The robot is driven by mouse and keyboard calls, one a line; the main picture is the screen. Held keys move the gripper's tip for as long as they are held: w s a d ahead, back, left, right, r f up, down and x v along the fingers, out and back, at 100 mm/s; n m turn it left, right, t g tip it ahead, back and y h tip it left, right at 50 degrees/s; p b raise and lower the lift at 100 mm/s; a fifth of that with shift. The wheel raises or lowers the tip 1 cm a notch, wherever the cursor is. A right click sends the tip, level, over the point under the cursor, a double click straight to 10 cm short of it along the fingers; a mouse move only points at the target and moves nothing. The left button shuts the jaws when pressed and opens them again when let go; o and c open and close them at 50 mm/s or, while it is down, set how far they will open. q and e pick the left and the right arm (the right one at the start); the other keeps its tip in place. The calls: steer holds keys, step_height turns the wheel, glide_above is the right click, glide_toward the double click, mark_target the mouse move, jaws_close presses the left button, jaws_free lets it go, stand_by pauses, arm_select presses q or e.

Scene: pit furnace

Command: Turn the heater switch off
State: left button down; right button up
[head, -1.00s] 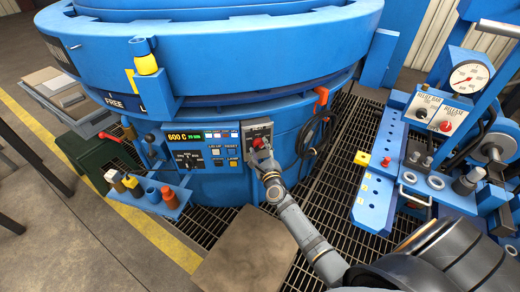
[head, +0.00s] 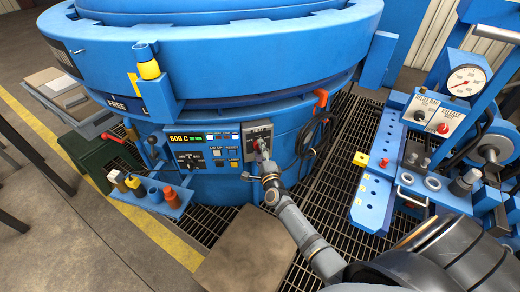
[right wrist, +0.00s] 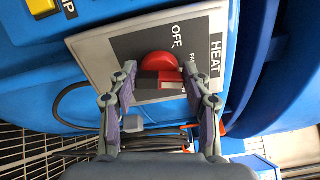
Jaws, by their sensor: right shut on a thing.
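The plate (right wrist: 95,52) reads HEAT, with OFF printed near the knob; another label is partly hidden. In the head view the switch (head: 257,144) is on the blue furnace front, right of the lit display. My right gripper (right wrist: 161,76) is shut on the knob, one finger on each side of it. In the head view my right gripper (head: 263,156) covers part of the knob, so its exact pointing is hard to tell. My left gripper is not in view.
The furnace display (head: 187,138) shows 600 C. A black cable (head: 318,135) and orange-red handle (head: 321,98) are right of the switch. A blue bench with a gauge (head: 468,79) stands at right.

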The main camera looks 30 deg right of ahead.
steer(key=n+p, duration=0.1)
steer(key=n, duration=0.3)
steer(key=shift+n+p, duration=0.3)
steer(key=shift+p, duration=0.1)
steer(key=shift+n, duration=0.5)
steer(key=n+p, duration=0.2)
steer(key=n, duration=0.2)
steer(key=shift+f, duration=0.15)
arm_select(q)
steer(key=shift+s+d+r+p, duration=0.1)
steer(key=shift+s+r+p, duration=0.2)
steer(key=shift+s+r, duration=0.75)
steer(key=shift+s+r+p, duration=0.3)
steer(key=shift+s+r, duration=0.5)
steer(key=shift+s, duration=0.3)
arm_select(e)
steer(key=shift+f+n, duration=0.2)
steer(key=shift+n, duration=1.3)
steer(key=shift+s, duration=0.1)
steer(key=o, duration=1.2)
steer(key=shift+c, duration=0.2)
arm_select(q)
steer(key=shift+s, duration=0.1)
